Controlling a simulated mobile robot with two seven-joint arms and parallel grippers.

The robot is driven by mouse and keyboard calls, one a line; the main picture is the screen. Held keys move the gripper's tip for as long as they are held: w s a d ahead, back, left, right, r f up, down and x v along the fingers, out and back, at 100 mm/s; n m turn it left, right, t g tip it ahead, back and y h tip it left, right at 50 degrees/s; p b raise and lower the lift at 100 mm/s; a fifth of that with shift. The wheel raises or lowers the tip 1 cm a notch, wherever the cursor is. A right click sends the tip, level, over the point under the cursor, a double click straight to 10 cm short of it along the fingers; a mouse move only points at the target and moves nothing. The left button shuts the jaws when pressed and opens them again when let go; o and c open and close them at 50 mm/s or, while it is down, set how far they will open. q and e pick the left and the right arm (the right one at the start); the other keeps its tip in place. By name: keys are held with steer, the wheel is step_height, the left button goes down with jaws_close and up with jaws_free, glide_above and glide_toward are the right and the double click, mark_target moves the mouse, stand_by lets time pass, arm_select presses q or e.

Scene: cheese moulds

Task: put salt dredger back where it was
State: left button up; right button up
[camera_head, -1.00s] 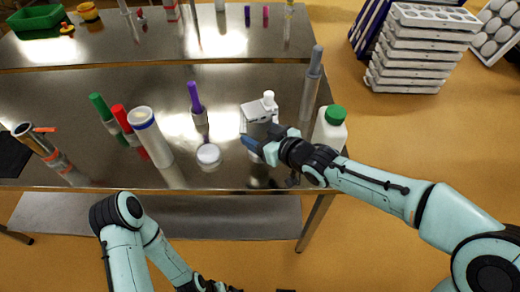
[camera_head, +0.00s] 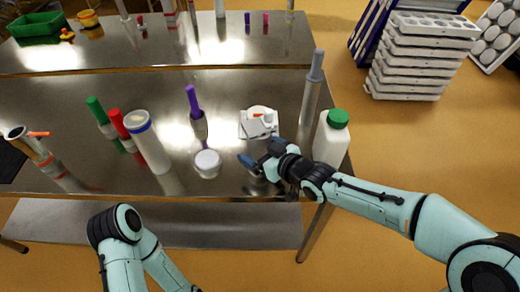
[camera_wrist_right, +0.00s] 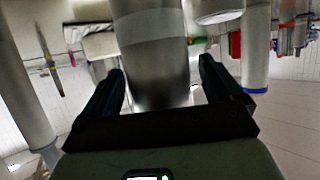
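The salt dredger, which I take to be the dull steel cylinder (camera_head: 257,186), stands near the table's front edge, partly hidden by my right gripper. In the right wrist view the steel cylinder (camera_wrist_right: 152,50) fills the middle, between the spread fingers. My right gripper (camera_head: 262,155) is in the head view from the right, at the dredger's upper part. In the wrist view the right gripper (camera_wrist_right: 160,85) looks open around the cylinder, with a gap showing on the right side. My left gripper is out of view; only the left arm shows at bottom left.
A white jar (camera_head: 207,164) stands left of the dredger, a white green-capped bottle (camera_head: 331,140) to the right. A small white item (camera_head: 258,125) lies behind. A purple-topped tool (camera_head: 196,108), a blue-ringed cylinder (camera_head: 150,145) and a steel post (camera_head: 311,90) stand nearby.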

steer(key=shift+r, duration=0.25)
arm_select(q)
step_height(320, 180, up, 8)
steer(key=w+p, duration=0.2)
steer(key=p, duration=0.5)
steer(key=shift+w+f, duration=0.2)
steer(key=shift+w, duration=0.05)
arm_select(e)
steer(key=v, duration=1.2)
